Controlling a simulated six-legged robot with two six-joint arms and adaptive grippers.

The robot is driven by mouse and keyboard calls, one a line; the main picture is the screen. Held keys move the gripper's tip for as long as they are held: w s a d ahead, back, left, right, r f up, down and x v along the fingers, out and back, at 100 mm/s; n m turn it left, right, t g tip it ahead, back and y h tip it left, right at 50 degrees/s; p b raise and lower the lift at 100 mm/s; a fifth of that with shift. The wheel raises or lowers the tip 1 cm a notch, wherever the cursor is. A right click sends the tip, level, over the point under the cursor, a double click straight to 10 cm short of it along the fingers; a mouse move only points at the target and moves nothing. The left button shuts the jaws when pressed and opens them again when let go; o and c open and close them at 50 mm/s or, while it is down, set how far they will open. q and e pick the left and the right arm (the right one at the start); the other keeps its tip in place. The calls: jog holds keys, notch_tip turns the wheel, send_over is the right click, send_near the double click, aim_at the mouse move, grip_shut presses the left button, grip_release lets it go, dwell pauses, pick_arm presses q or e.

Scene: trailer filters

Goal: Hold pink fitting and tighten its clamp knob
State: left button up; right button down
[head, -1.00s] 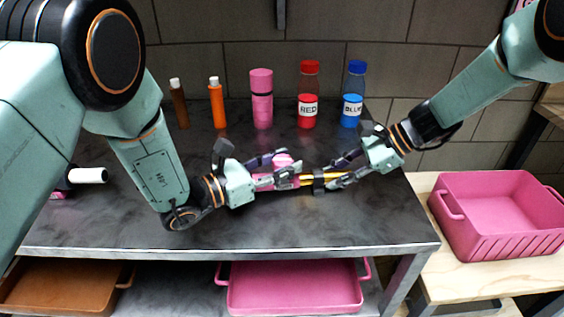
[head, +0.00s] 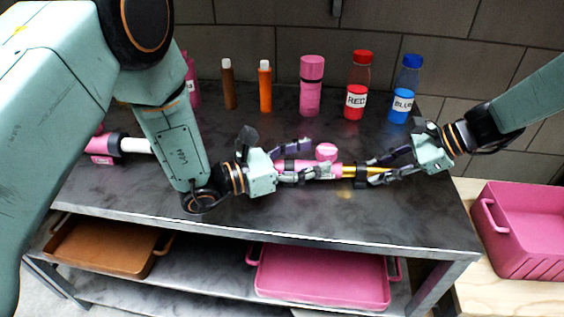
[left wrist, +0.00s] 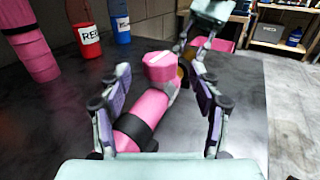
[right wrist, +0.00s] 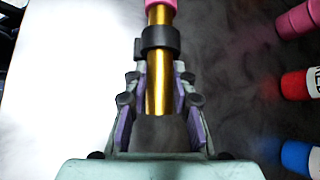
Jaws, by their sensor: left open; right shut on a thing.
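The pink fitting (head: 330,170) has a round pink clamp knob (head: 326,151) on top. It lies level above the table in line with a gold tube (head: 347,171). My left gripper (head: 318,161) is open, its fingers on either side of the fitting's body. In the left wrist view the pink body (left wrist: 152,104), a black band (left wrist: 137,132) and the knob (left wrist: 160,67) lie between the spread fingers. My right gripper (right wrist: 160,95) is shut on the gold tube, just behind a black collar (right wrist: 160,38). Whether the left fingers touch the fitting is unclear.
A red bottle (head: 357,88), a blue bottle (head: 404,90), a pink cylinder (head: 311,88) and orange and brown tubes stand at the back. Another pink fitting (head: 100,146) with a white tube (head: 135,145) lies left. A pink bin (head: 520,235) stands right; trays sit below.

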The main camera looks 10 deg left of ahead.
pick_arm(q)
jog(key=v, duration=0.8)
